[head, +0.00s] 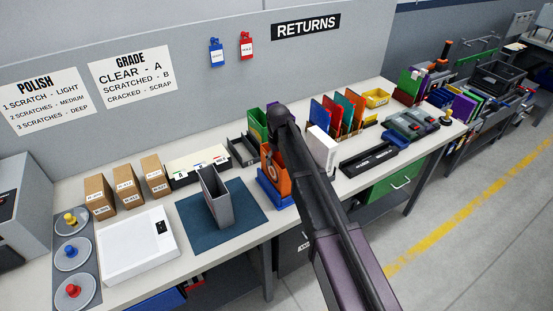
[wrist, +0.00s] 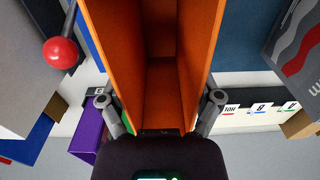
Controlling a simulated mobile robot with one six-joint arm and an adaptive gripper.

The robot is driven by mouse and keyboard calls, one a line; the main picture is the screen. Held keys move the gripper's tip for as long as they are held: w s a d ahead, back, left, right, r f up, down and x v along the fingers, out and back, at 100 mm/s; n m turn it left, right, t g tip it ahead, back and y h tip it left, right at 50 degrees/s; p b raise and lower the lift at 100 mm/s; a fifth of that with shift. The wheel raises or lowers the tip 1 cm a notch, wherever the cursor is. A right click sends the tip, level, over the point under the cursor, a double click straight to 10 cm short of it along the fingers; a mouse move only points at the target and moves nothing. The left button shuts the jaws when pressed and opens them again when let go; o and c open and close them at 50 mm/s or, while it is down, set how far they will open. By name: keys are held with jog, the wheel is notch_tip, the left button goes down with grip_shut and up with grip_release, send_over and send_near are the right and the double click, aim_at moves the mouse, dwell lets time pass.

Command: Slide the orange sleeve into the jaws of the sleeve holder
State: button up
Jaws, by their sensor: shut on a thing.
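The orange sleeve (head: 284,187) is an open, hollow box below the end of my arm, at the right of the blue-grey mat. My gripper (wrist: 160,105) is shut on it, with one finger at each side of the sleeve (wrist: 160,55) in the wrist view. In the head view my wrist and arm cover part of the sleeve. A blue holder (head: 272,199) stands directly under and around its lower part; it looks like the sleeve holder. I cannot tell whether the sleeve is seated between its jaws or just above them.
A grey open case (head: 216,196) stands on the mat (head: 249,208) to the left. A white box (head: 320,149) and a rack of coloured sleeves are to the right. A black tray (head: 243,150) is behind. A red ball-topped knob (wrist: 60,52) shows in the wrist view.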

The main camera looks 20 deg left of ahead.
jog(key=shift+f+b, duration=0.45)
jog(key=shift+f, duration=0.1)
jog(key=o, duration=0.8)
jog(key=shift+c, duration=0.2)
jog(key=shift+r, duration=0.15)
notch_tip(320, 180, up, 8)
jog(key=p, duration=0.8)
dwell(0.5)
jog(key=shift+d, duration=0.1)
dwell(0.4)
